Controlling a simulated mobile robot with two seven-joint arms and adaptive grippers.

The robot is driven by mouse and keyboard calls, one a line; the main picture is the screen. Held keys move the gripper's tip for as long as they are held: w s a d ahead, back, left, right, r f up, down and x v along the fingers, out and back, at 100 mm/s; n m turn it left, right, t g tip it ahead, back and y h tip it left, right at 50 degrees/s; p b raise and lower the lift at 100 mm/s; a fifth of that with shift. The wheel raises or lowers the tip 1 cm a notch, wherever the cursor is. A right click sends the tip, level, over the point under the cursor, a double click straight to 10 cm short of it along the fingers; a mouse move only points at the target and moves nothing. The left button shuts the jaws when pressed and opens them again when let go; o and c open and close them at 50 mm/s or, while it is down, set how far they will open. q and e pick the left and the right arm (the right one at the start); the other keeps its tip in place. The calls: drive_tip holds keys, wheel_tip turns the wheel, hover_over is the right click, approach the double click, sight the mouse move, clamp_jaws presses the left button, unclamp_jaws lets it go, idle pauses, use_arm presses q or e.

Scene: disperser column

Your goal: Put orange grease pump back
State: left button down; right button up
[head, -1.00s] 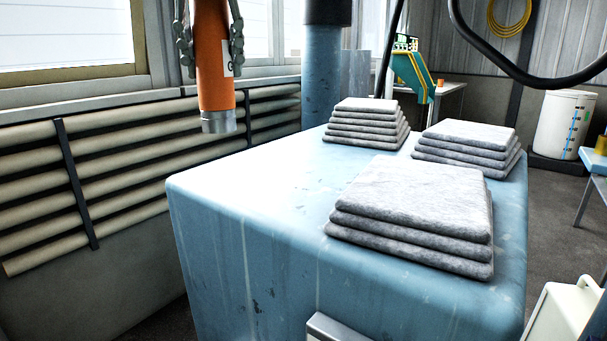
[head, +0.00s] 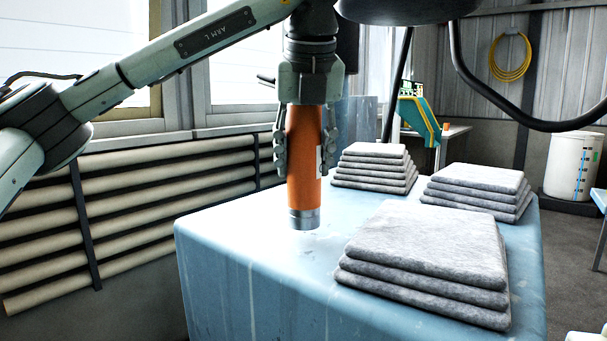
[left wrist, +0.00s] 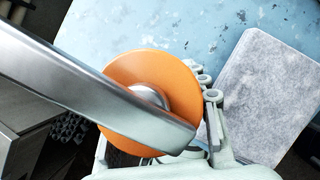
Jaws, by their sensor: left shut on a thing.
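The orange grease pump (head: 303,160) hangs upright in my left gripper (head: 305,150), with its silver lower end over the blue surface, left of the grey cloth stacks. The gripper's fingers are shut around it from both sides. I cannot tell for sure whether the lower end touches the surface. In the left wrist view the pump's orange round top (left wrist: 183,82) and its long metal handle (left wrist: 85,85) fill the middle and left.
The blue block (head: 240,240) carries three stacks of folded grey cloths, a near one (head: 425,262), a right one (head: 478,190) and a far one (head: 375,167). Its left top is bare. A padded wall (head: 130,205) runs along the left, and a black hose (head: 520,115) hangs at upper right.

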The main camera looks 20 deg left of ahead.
sight(306, 134)
use_arm(q)
drive_tip(key=shift+f, duration=1.15)
drive_tip(key=shift+f, duration=0.15)
drive_tip(key=c, duration=0.8)
unclamp_jaws()
use_arm(e)
drive_tip(key=shift+r, duration=0.3)
drive_tip(key=shift+r, duration=0.1)
use_arm(q)
drive_tip(key=shift+s+r, duration=0.1)
drive_tip(key=shift+r, duration=0.25)
drive_tip(key=v, duration=0.5)
drive_tip(key=p+v, duration=0.1)
drive_tip(key=v, duration=0.4)
drive_tip(key=shift+r, duration=0.4)
drive_tip(key=shift+s+d+r, duration=0.15)
drive_tip(key=shift+s+r, duration=0.05)
drive_tip(key=shift+r, duration=0.05)
use_arm(e)
drive_tip(key=x, duration=0.3)
drive_tip(key=shift+s+a+f, duration=0.1)
drive_tip(key=shift+a+f, duration=0.25)
drive_tip(key=shift+f, duration=0.05)
